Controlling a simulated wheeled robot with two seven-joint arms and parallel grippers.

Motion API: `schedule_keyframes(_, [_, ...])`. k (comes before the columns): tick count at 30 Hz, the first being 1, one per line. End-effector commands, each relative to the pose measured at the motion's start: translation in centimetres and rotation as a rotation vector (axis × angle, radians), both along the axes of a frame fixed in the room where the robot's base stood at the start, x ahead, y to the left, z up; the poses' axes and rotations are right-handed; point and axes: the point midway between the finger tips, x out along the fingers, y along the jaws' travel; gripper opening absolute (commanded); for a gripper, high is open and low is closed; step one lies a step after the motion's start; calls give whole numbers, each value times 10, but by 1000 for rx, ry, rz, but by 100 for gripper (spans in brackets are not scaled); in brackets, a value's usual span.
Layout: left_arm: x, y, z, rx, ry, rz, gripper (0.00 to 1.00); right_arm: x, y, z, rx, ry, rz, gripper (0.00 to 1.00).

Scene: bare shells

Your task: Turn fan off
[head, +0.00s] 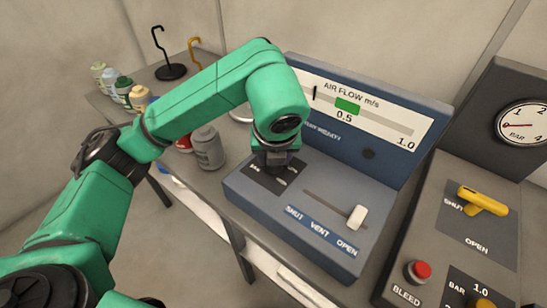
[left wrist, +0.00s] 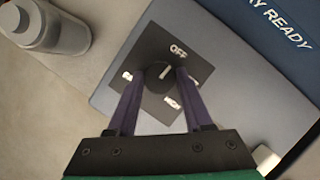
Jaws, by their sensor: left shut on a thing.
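The fan control is a round black knob (left wrist: 159,76) on a dark square plate (left wrist: 187,60) in the left wrist view. The word OFF shows at its far side, with other labels partly hidden by my fingers. A pale pointer line on the knob tilts up toward OFF. My left gripper (left wrist: 160,77) has a finger on each side of the knob and is shut on it. In the head view my left gripper (head: 274,160) reaches down over the plate (head: 266,180) on the blue console and hides the knob. My right gripper is not in view.
The blue console (head: 330,245) has a white slider (head: 357,217) near OPEN and an air flow gauge (head: 350,105) behind. A grey bottle (head: 209,148) stands left of it. A yellow handle (head: 483,201) and red button (head: 418,271) are at right.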

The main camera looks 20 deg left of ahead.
Motion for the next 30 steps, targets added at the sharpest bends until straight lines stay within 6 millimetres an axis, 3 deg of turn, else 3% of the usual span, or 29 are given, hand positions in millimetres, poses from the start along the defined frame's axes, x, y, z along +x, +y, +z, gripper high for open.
schedule_keyframes(22, [1,0,0,-2,-1,98,0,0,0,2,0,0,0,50])
schedule_keyframes(23, [1,0,0,-2,-1,98,62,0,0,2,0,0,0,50])
schedule_keyframes(24, [1,0,0,-1,0,97,77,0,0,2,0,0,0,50])
schedule_keyframes(30, [0,0,0,0,1,96,81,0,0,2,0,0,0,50])
